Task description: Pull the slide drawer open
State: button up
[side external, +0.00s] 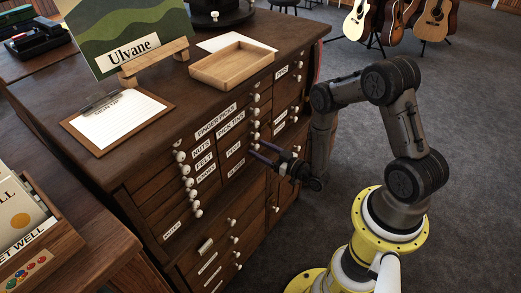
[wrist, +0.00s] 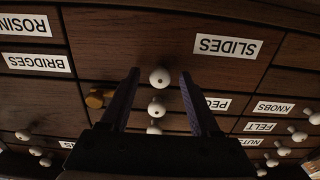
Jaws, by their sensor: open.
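The slide drawer (wrist: 110,52) is a dark wood front in the wrist view, which looks upside down, with a white SLIDES label (wrist: 227,46). It looks shut, flush with its neighbours. A round white knob (wrist: 160,77) sits at its edge, between the fingertips of my gripper (wrist: 160,84). The jaws are open, one finger on each side of the knob; I cannot tell whether either touches it. In the side view my gripper (side external: 255,149) is at the cabinet front, and its fingers partly hide the knobs there.
More white knobs (wrist: 156,109) line up close by, and a brass-coloured knob (wrist: 97,98) is left of the fingers. The wooden cabinet (side external: 150,197) carries a clipboard (side external: 118,119) and an empty wooden tray (side external: 232,65). Guitars (side external: 395,20) stand behind on open carpet.

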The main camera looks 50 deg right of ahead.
jog(key=shift+w, duration=0.1)
grip_shut()
dwell(0.3)
dwell(1.1)
